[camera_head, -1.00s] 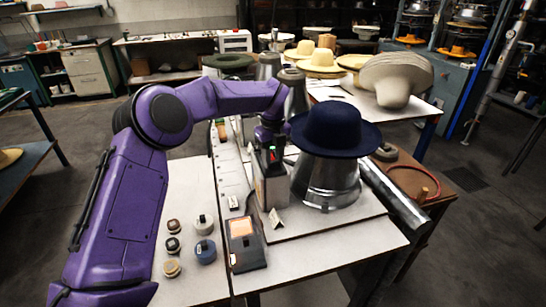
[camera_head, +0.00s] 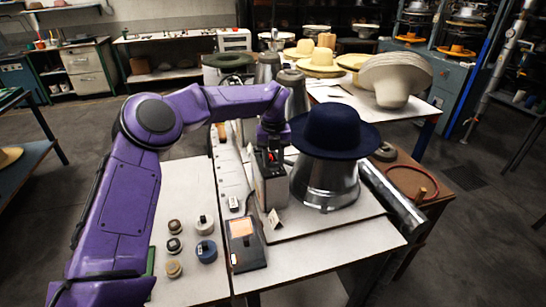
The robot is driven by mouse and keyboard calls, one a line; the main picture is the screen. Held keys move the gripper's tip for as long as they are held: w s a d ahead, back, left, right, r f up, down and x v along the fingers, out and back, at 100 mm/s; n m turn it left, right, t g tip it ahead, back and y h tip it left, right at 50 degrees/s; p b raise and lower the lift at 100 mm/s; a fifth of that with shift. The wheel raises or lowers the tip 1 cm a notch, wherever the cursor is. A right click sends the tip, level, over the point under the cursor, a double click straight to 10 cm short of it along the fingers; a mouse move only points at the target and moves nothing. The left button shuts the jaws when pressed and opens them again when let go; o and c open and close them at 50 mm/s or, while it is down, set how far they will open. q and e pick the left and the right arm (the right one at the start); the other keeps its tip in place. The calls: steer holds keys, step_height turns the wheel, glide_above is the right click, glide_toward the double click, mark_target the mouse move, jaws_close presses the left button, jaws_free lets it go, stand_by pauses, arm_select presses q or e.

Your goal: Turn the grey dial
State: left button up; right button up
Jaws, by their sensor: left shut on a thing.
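My left gripper (camera_head: 272,152) points down at the top of a grey upright control box (camera_head: 272,188), beside the metal hat press. Its fingers are shut on a small part there, which I take to be the grey dial; the fingers and wrist mostly hide it. A small red spot shows at the fingertips. The metal press form (camera_head: 326,184) stands just right of the box with a dark blue hat (camera_head: 335,130) on top. My right gripper is not in view.
Several small round spools, including a blue one (camera_head: 206,251), sit on the white table (camera_head: 186,205) left of the box. A black pedal-like device (camera_head: 245,248) lies in front. A long metal cylinder (camera_head: 392,197) lies right of the press. Straw hats (camera_head: 318,62) stand behind.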

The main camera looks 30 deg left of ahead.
arm_select(q)
steer(key=shift+r+m, duration=0.1)
steer(key=shift+m, duration=0.4)
steer(key=o, duration=1)
steer(key=shift+o, duration=0.2)
step_height(320, 180, up, 10)
steer(key=b, duration=0.1)
steer(key=shift+r, duration=0.25)
